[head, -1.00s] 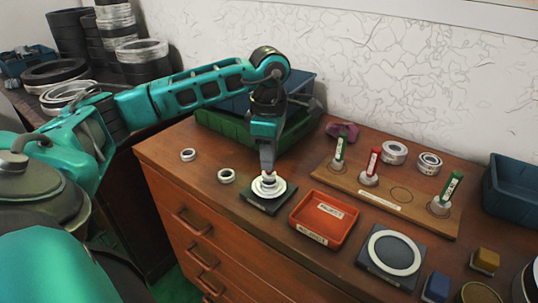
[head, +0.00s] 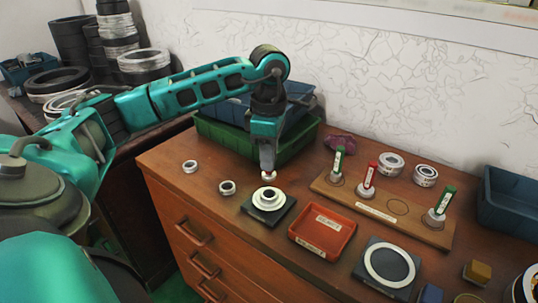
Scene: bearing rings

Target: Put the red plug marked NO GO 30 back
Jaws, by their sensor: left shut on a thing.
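My left gripper (head: 268,168) points down, shut on what looks like the red plug (head: 269,176). Only its pale lower end shows, with a hint of red at the fingers; the marking is hidden. It is just above a pale ring (head: 268,199) on a dark square pad (head: 254,213). The wooden plug board (head: 425,232) has an empty marked circle (head: 398,207) between another red-handled plug (head: 369,178) and a green-handled plug (head: 444,203). A second green-handled plug (head: 338,163) stands at its left end. My right gripper is out of view.
An orange-red tray (head: 322,248) lies between the pad and the board. Two small rings (head: 190,166) (head: 227,187) are on the left. Two rings (head: 390,163) (head: 425,175) stand behind the board. A dark plate with a large ring (head: 390,262) is in front.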

